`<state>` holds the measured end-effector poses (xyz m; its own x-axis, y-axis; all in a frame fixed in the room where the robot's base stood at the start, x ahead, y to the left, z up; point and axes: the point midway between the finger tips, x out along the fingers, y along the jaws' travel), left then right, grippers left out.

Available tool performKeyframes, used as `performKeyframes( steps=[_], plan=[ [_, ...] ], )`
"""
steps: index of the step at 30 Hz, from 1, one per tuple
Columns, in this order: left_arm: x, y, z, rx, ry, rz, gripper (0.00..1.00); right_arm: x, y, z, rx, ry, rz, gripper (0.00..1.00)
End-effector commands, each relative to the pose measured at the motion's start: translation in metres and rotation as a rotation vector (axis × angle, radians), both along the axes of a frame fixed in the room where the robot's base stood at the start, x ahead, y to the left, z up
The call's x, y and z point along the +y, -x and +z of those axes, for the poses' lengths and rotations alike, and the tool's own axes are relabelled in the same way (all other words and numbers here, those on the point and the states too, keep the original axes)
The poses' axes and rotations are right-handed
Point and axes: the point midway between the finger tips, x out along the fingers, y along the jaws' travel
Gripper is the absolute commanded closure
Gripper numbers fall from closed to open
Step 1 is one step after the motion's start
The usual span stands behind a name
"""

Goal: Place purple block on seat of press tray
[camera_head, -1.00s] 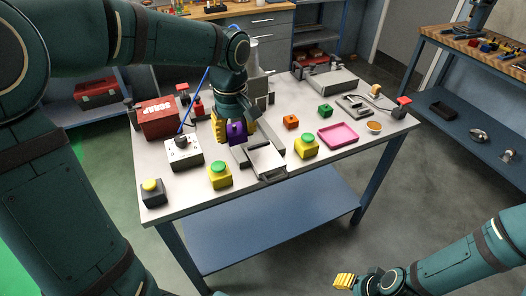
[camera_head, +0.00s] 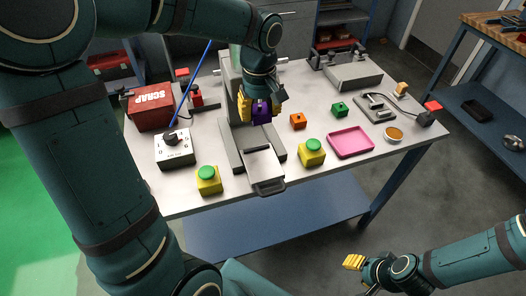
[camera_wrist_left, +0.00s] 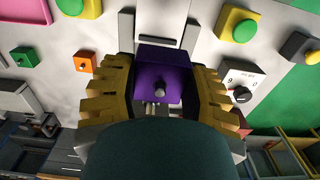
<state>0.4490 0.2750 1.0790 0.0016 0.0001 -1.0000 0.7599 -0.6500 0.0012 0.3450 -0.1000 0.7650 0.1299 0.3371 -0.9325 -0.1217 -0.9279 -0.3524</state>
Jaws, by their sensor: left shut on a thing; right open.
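My left gripper (camera_head: 260,108) is shut on the purple block (camera_head: 261,113), holding it between yellow fingers above the rear part of the press. In the left wrist view the purple block (camera_wrist_left: 160,84) sits between both fingers, a small grey knob on its face. The press tray (camera_head: 262,168) is a light grey plate with a front handle, sticking out toward the front of the table. The block is behind the tray's visible plate; whether it touches anything is hidden. My right gripper (camera_head: 354,262) is open and empty, low at the right, off the table.
Two yellow boxes with green buttons (camera_head: 208,180) (camera_head: 312,152) flank the tray. A dial box (camera_head: 174,152) and red scrap bin (camera_head: 152,108) stand left. Orange (camera_head: 298,121) and green (camera_head: 339,109) blocks and a pink tray (camera_head: 350,142) lie right.

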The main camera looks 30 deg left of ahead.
Motion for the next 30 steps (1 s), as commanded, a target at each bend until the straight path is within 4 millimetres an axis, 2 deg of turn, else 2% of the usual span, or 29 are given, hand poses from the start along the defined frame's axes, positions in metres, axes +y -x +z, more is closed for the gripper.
performKeyframes(
  steps=[1, 6, 12, 20, 27, 30],
  plan=[
    [0.000, 0.001, -0.017, 0.006, 0.001, 0.000, 0.96, 0.000, 0.001, -0.006, 0.002, 0.000, 0.002, 0.53],
    [0.000, 0.001, -0.059, 0.007, 0.001, 0.000, 0.96, 0.000, 0.001, -0.015, 0.002, 0.000, 0.003, 0.53],
    [0.000, 0.001, -0.097, 0.003, 0.001, 0.001, 0.96, 0.000, -0.001, -0.023, -0.003, 0.001, 0.002, 0.53],
    [0.000, 0.000, -0.114, 0.002, -0.001, 0.000, 0.96, 0.000, -0.002, -0.027, -0.006, 0.001, 0.001, 0.53],
    [0.000, 0.000, -0.148, 0.004, 0.000, 0.000, 0.96, 0.000, -0.004, -0.035, -0.009, 0.001, 0.000, 0.53],
    [0.000, 0.000, -0.155, 0.001, 0.000, 0.000, 0.96, 0.000, -0.004, -0.037, -0.011, 0.002, 0.000, 0.53]
  ],
)
